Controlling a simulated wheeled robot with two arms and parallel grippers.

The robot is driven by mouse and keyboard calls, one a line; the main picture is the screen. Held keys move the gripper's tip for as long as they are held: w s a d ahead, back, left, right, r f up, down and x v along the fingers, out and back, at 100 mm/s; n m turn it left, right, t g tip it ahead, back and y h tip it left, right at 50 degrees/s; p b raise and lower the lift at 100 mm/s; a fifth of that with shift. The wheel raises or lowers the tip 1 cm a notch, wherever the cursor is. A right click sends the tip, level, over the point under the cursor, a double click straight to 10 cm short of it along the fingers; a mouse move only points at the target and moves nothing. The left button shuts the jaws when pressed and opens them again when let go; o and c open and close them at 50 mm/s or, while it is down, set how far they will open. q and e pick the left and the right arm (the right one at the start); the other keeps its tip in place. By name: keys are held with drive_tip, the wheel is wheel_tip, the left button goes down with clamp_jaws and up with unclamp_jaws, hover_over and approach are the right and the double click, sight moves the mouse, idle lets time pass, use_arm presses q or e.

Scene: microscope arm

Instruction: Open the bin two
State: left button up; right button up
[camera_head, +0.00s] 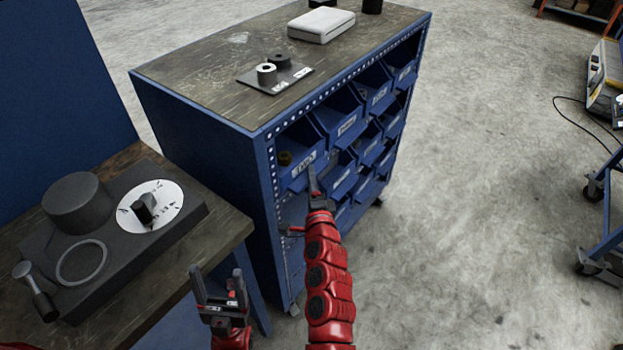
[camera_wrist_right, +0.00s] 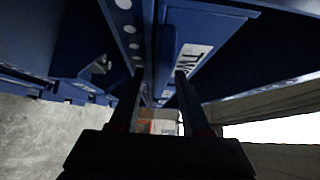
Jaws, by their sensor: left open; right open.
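A blue bin with a white label reading "TW..." (camera_wrist_right: 190,60) is close in the right wrist view, partly cut off by a finger. The head view shows blue labelled bins in rows in the cabinet front, their labels too small to read surely. My right gripper (camera_head: 314,181) is at the front of the near top bin (camera_head: 305,166), its fingers apart around a blue edge in the wrist view (camera_wrist_right: 159,78). Contact cannot be told. My left gripper (camera_head: 218,277) is open and empty, low beside the wooden table.
The blue cabinet (camera_head: 195,126) carries a white case (camera_head: 321,24) and a dark plate with cylinders (camera_head: 275,76). The wooden table (camera_head: 222,222) at left holds a dark dial device (camera_head: 85,270). A blue wheeled cart (camera_head: 603,210) stands far right. Floor right of the cabinet is clear.

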clamp_jaws()
idle(1.5)
